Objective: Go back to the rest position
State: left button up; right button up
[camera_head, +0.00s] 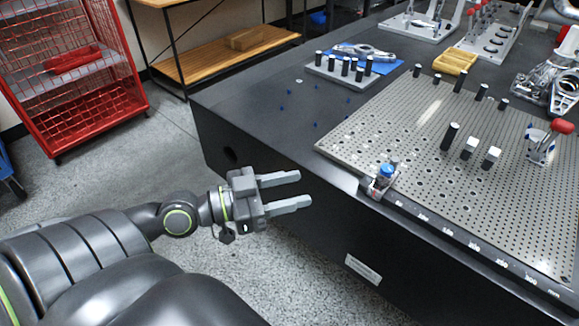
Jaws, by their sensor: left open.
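My left gripper (300,189) is open and empty. Its arm comes in from the lower left, and its two grey fingers point right. It appears in front of the dark side of the black table (230,105), with floor visible below it, and seems to touch nothing. My right gripper is not in view.
A perforated metal plate (405,135) lies on the table with several black pegs and a small blue-capped fixture (383,177) at its near corner. A red wire cart (75,70) stands at left beside a wooden shelf (222,55). Open floor (130,165) lies between cart and table.

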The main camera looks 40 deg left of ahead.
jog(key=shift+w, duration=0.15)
